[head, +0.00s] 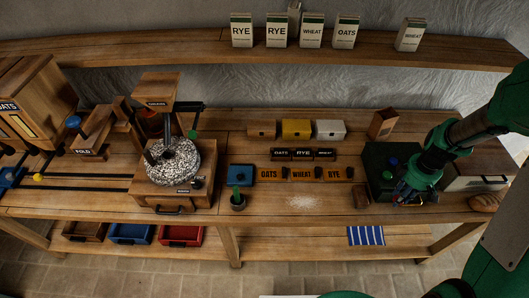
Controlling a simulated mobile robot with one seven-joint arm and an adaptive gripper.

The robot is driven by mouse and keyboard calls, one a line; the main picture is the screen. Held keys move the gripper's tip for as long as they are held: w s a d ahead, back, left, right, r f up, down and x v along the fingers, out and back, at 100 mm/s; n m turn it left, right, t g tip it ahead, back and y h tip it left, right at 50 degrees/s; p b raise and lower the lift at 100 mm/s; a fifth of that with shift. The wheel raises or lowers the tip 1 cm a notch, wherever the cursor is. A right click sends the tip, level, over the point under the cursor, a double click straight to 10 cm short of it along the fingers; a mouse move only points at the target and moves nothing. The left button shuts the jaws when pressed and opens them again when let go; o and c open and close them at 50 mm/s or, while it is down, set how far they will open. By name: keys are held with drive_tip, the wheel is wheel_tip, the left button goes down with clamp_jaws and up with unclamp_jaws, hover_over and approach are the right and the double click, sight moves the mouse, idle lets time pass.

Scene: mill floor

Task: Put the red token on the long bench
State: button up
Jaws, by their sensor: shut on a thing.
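My gripper (403,194) points down at the right part of the long bench (275,212), low beside the front right of a dark green tray. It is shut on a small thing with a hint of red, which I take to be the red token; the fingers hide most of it. I cannot tell whether it touches the surface below. The long bench is a wooden worktop running across the view, with bare wood along its front edge.
The dark green tray (376,191) holds a blue and a green piece. A stone mill (174,162) stands left of centre. A pale powder patch (301,202) lies near the front. Bread (487,202) is far right.

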drive_tip(key=shift+w, duration=0.1)
drive_tip(key=w+a+n+p, duration=0.1)
drive_tip(key=w+a, duration=0.3)
drive_tip(key=w, duration=0.4)
drive_tip(key=w+a+n, duration=0.2)
drive_tip(key=w+a, duration=0.3)
drive_tip(key=w, duration=0.4)
drive_tip(key=w+a+f+n, duration=0.1)
drive_tip(key=w+a, duration=0.4)
drive_tip(key=a, duration=0.2)
drive_tip(key=w+a+f+n+p, duration=0.1)
drive_tip(key=w+a, duration=0.5)
drive_tip(key=a, duration=0.2)
drive_tip(key=w+a+f+n, duration=0.1)
drive_tip(key=w+a+f, duration=0.1)
drive_tip(key=w+a, duration=0.3)
drive_tip(key=shift+w+a, duration=0.2)
drive_tip(key=shift+a, duration=0.45)
drive_tip(key=shift+w+a, duration=0.15)
drive_tip(key=shift+a, duration=0.5)
drive_tip(key=w+a+f+n+p, duration=0.1)
drive_tip(key=w+a, duration=0.1)
drive_tip(key=a, duration=0.4)
drive_tip(key=w+a+f, duration=0.1)
drive_tip(key=a+f, duration=0.1)
drive_tip(key=a, duration=0.4)
drive_tip(key=n+p, duration=0.2)
hover_over(221, 145)
wheel_tip(221, 145, down, 3)
drive_tip(key=shift+w+a+r, duration=0.1)
